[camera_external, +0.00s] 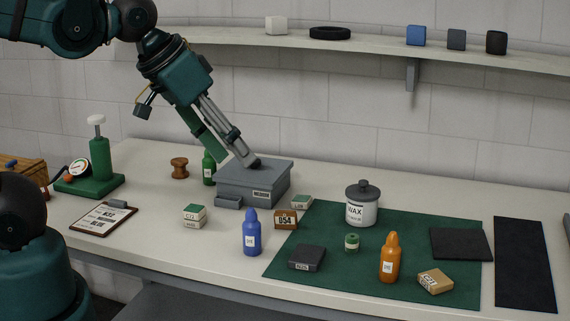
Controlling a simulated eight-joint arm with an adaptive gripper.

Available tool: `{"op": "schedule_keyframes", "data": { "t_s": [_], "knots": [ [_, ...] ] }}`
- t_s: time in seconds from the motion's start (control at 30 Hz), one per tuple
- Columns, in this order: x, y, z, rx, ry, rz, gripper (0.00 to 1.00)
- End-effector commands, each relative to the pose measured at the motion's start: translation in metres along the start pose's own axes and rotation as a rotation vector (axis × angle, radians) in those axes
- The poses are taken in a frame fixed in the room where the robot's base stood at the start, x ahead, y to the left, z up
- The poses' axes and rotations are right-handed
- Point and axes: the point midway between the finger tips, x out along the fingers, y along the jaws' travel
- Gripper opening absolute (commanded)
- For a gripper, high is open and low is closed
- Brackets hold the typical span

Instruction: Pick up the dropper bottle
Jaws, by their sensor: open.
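Three small bottles with narrow tops stand upright; I cannot tell which one is the dropper bottle. The green bottle (209,170) is at the back, just left of the grey box (262,181), its upper part close to my gripper in the picture. The blue bottle (251,239) stands on the bare table in front of the grey box. The orange bottle (390,266) stands on the green mat (330,222). My gripper (238,158) is open and tilted down to the right, over or behind the grey box's lid. I see nothing between its fingers; whether it touches the lid is unclear.
A white WAX jar (361,212), a dark box (306,258), a small green jar (351,242) and a tan box (435,281) are on the mat. A brown tag block (285,219) sits near the blue bottle. A clipboard (103,217) lies left. A shelf (370,42) runs above.

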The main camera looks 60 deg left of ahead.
Motion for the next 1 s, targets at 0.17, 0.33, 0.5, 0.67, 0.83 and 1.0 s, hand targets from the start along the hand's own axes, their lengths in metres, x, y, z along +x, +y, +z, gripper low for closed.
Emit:
{"op": "schedule_keyframes", "data": {
  "t_s": [0.17,0.33,0.5,0.67,0.83,1.0],
  "knots": [
    [0.025,-0.009,0.002,-0.167,-0.044,0.023,0.45],
    [0.049,-0.016,0.004,-0.347,-0.093,0.053,0.45],
    [0.073,-0.025,0.004,-0.523,-0.141,0.083,0.45],
    [0.094,-0.034,0.004,-0.687,-0.184,0.115,0.45],
    [0.117,-0.045,0.004,-0.856,-0.232,0.150,0.45],
    [0.138,-0.057,0.003,-1.021,-0.278,0.189,0.45]
  ]
}}
